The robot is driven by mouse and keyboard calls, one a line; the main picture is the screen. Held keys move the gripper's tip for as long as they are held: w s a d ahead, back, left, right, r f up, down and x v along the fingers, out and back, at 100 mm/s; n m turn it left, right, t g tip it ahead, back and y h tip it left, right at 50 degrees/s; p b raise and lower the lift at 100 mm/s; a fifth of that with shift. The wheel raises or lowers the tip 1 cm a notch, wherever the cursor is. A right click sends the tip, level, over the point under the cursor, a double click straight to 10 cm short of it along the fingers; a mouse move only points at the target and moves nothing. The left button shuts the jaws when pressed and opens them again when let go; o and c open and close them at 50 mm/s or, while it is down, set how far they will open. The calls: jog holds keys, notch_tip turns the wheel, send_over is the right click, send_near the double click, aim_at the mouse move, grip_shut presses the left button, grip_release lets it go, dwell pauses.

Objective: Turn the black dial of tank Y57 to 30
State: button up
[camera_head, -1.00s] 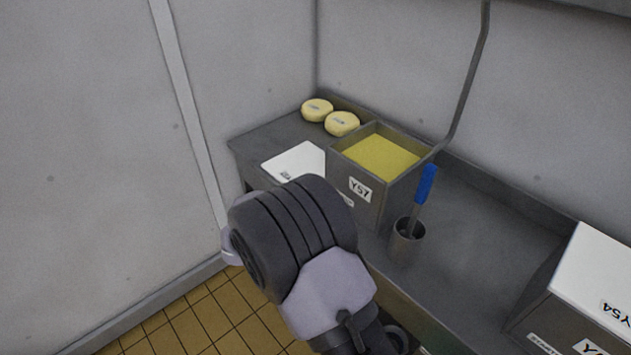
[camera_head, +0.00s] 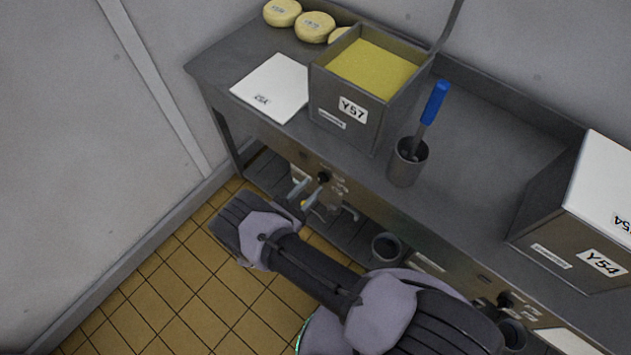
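Tank Y57 (camera_head: 345,112) is an open metal box of yellow content with a Y57 label, standing on the counter. A small black dial (camera_head: 323,178) sits on the counter's front panel below the tank, with pale markings beside it too small to read. My gripper (camera_head: 305,192) is just in front of that panel, left of and slightly below the dial. Its two pale fingers look apart with nothing between them. I see no clear contact with the dial. My wrist hides part of the floor and lower shelf.
A white lid (camera_head: 272,88) and cheeses (camera_head: 315,27) lie left of the tank. A cup (camera_head: 406,165) with a blue-handled tool (camera_head: 433,103) stands at its right. Tank Y54 (camera_head: 575,245) is at the right, with another black dial (camera_head: 505,299) below it. Tiled floor (camera_head: 170,300) is free at left.

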aim_at(320, 179)
jog(key=x, duration=0.3)
jog(key=shift+w+d, duration=0.1)
jog(key=shift+w, duration=0.05)
grip_shut()
jog(key=shift+m+b, duration=0.35)
jog(key=shift+m, duration=0.05)
jog(key=m, duration=0.1)
jog(key=m+b, duration=0.1)
jog(key=m, duration=0.1)
jog(key=shift+d+f+m, duration=0.2)
jog(key=shift+d+m, duration=0.1)
jog(key=shift+s+d+f+m+b, duration=0.15)
jog(key=shift+m+b, duration=0.15)
jog(key=shift+m, duration=0.4)
jog(key=shift+s+a+r+m+b, duration=0.1)
jog(key=shift+m+b, duration=0.15)
jog(key=shift+m, duration=0.45)
jog(key=shift+s+d+f+m+b, duration=0.15)
jog(key=shift+m+b, duration=0.15)
jog(key=shift+m, duration=0.4)
